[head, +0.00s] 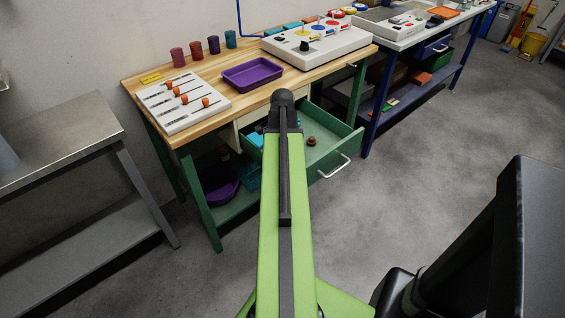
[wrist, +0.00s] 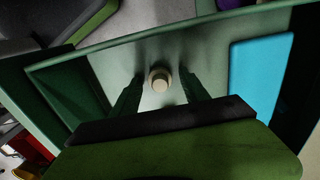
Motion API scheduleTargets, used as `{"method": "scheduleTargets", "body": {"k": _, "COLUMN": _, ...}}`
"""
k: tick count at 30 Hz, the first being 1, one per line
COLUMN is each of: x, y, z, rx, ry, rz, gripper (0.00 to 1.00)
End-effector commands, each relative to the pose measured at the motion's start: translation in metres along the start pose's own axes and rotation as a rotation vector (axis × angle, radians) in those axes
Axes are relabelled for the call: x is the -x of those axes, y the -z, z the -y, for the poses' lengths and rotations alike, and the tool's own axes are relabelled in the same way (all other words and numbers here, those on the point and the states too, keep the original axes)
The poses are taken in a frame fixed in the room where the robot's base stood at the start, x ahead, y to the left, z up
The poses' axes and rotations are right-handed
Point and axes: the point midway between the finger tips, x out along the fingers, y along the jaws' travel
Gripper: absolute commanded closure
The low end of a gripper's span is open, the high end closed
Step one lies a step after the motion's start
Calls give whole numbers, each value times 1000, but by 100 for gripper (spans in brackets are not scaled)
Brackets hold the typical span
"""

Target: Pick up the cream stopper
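The cream stopper (wrist: 160,79) shows in the wrist view as a small round pale top with a darker ring around it. It is over the pale floor of the open green drawer (wrist: 99,53). My gripper (wrist: 162,85) is open, with one dark finger on each side of the stopper and a visible gap on both sides. I cannot tell the height of the fingertips over the drawer floor. In the head view the drawer (head: 340,143) stands pulled out under the wooden bench. My arm covers part of it there, and the cream stopper and my fingers are hidden.
A bright blue flat thing (wrist: 259,72) lies in the drawer to the right in the wrist view. A small brown round thing (head: 311,141) lies in the drawer in the head view. The bench top (head: 240,113) above holds a purple tray (head: 252,74).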

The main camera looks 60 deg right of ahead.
Motion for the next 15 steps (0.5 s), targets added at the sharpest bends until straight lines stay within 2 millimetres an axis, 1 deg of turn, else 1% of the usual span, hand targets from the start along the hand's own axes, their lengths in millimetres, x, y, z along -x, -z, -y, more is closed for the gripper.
{"method": "scheduleTargets", "body": {"k": 1, "x": 0, "y": 0, "z": 0, "rx": 0, "ry": 0, "rz": 0, "gripper": 55}}
{"method": "scheduleTargets", "body": {"k": 2, "x": 0, "y": 0, "z": 0, "rx": 0, "ry": 0, "rz": 0, "gripper": 59}}
{"method": "scheduleTargets", "body": {"k": 11, "x": 0, "y": 0, "z": 0, "rx": -1, "ry": 0, "rz": 0, "gripper": 98}}
{"method": "scheduleTargets", "body": {"k": 12, "x": 0, "y": 0, "z": 0, "rx": -1, "ry": 0, "rz": 0, "gripper": 100}}
{"method": "scheduleTargets", "body": {"k": 15, "x": 0, "y": 0, "z": 0, "rx": -1, "ry": 0, "rz": 0, "gripper": 100}}
